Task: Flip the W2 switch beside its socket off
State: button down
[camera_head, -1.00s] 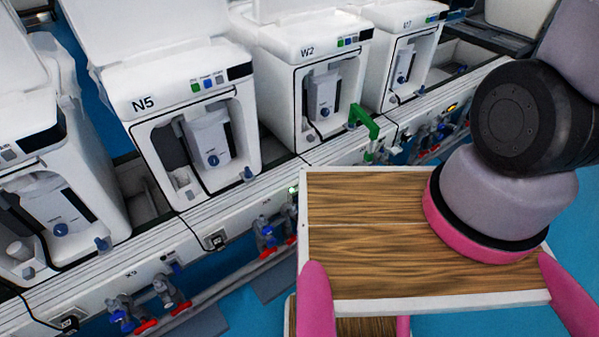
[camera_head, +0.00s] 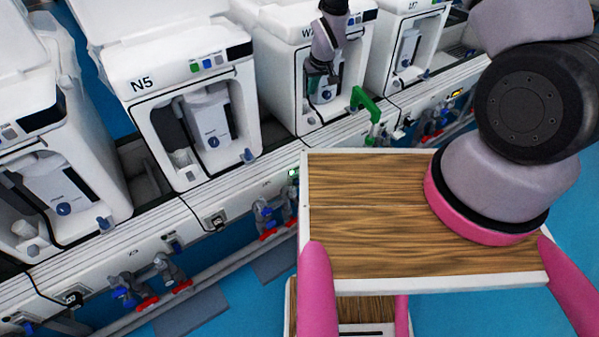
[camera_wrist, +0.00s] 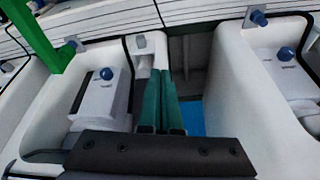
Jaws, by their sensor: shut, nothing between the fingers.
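The white W2 unit (camera_head: 283,85) stands in the row, its label partly covered by my arm. My gripper (camera_head: 320,72) is in front of its open bay. In the wrist view, the two dark green fingers (camera_wrist: 160,90) lie together with nothing between them. On the rail, a small green-lit indicator (camera_head: 293,172) shows left of the board's corner. A socket with a plug (camera_head: 215,220) sits further left, below the N5 unit. I cannot tell which switch and socket belong to W2, and no switch is clear in the wrist view.
A green bracket (camera_head: 365,104) rises from the rail by W2 and shows at upper left in the wrist view (camera_wrist: 35,35). The N5 unit (camera_head: 140,100) stands to the left. A wooden board (camera_head: 375,215) fills the lower middle. Blue and red valves (camera_head: 270,220) hang below the rail.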

jog(key=n, duration=0.1)
send_over(298, 181)
jog(key=w+d, duration=0.2)
jog(key=w, duration=0.1)
notch_tip(298, 181, down, 13)
jog(key=s+f+n+g, duration=0.1)
jog(key=s+f, duration=0.5)
jog(key=f, duration=0.6)
jog(key=shift+s+n, duration=0.2)
jog(key=shift+n, duration=0.3)
jog(key=x, duration=1)
